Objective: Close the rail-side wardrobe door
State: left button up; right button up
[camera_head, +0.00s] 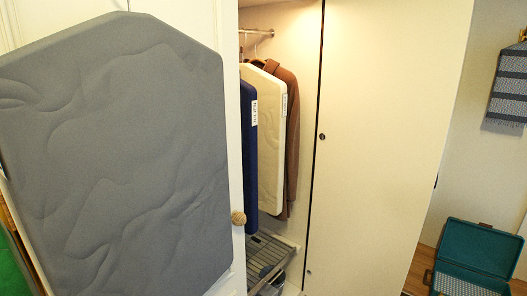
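The wardrobe stands open in the head view, its interior (300,55) showing between two pale panels. On the left is a white door (236,150) with a round woven-looking knob (238,218) near its right edge. A large grey padded, bag-like thing (115,150) covers most of that door. On the right is a broad cream panel (390,130), with a dark vertical gap along its left edge. I cannot tell whether it is a door or a side wall. Inside, garments hang from a rail (257,32). Neither of my grippers is in view.
A blue bag (249,165), a cream bag (263,140) and a brown coat (293,130) hang inside above a wire rack (268,258). At right, an open teal case (477,255) lies on the wooden floor and a striped grey cloth (508,88) hangs on the wall.

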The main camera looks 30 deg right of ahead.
aim_at(391, 70)
jog(key=k+l, duration=0.1)
jog(key=l, duration=0.3)
jog(key=k+l, duration=0.1)
jog(key=l, duration=0.25)
jog(key=k+l+u, duration=0.1)
jog(key=l, duration=0.3)
jog(key=k+l, duration=0.15)
jog(key=l, duration=0.2)
jog(key=k+l, duration=0.1)
jog(key=l, duration=0.3)
jog(key=u, duration=0.05)
